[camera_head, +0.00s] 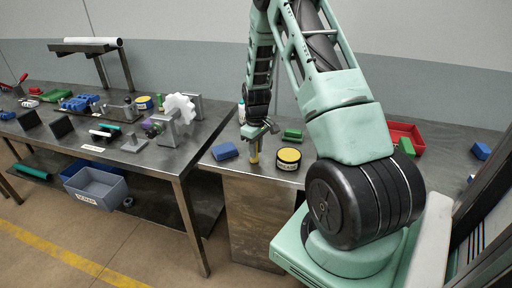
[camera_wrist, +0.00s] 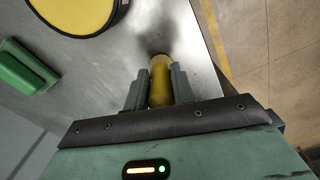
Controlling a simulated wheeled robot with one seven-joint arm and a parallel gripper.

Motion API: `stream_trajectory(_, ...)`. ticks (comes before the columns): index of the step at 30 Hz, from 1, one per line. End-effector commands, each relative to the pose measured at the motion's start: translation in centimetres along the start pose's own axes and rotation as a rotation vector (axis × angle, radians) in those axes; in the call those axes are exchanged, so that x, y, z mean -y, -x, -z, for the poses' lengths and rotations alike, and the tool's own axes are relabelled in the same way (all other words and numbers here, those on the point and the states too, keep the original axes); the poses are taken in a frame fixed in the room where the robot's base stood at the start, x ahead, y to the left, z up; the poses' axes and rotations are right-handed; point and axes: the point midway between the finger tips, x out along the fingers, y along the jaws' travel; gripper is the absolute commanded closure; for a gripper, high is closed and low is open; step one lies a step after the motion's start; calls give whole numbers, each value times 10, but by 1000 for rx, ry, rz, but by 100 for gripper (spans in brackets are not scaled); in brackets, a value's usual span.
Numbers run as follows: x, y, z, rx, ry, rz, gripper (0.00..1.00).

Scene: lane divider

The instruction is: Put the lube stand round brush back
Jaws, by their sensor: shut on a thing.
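My gripper (camera_head: 258,132) points down over the right bench, near its front edge. It is shut on an upright yellow cylinder, seemingly the round brush (camera_head: 254,154). In the wrist view the yellow brush (camera_wrist: 160,80) stands between the two grey fingers of my gripper (camera_wrist: 159,88). Its lower end is at or just above the metal top; I cannot tell if it touches. No bristles can be made out. A round black tin with a yellow lid (camera_head: 289,155) stands just right of the brush, apart from it.
A blue block (camera_head: 225,150) lies left of the brush and a green block (camera_head: 292,134) behind the tin. A white bottle (camera_head: 241,112) and a red bin (camera_head: 405,132) stand farther back. The left bench (camera_head: 150,165) holds a white gear (camera_head: 180,107) and several small parts.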

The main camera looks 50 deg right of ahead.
Motion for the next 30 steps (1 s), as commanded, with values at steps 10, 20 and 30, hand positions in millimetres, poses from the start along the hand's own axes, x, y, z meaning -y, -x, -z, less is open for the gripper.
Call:
stream_trajectory(10,0,-2,0,0,0,0,61)
stream_trajectory(20,0,0,0,-1,0,0,53)
stream_trajectory(30,-1,48,1,-6,0,-4,53)
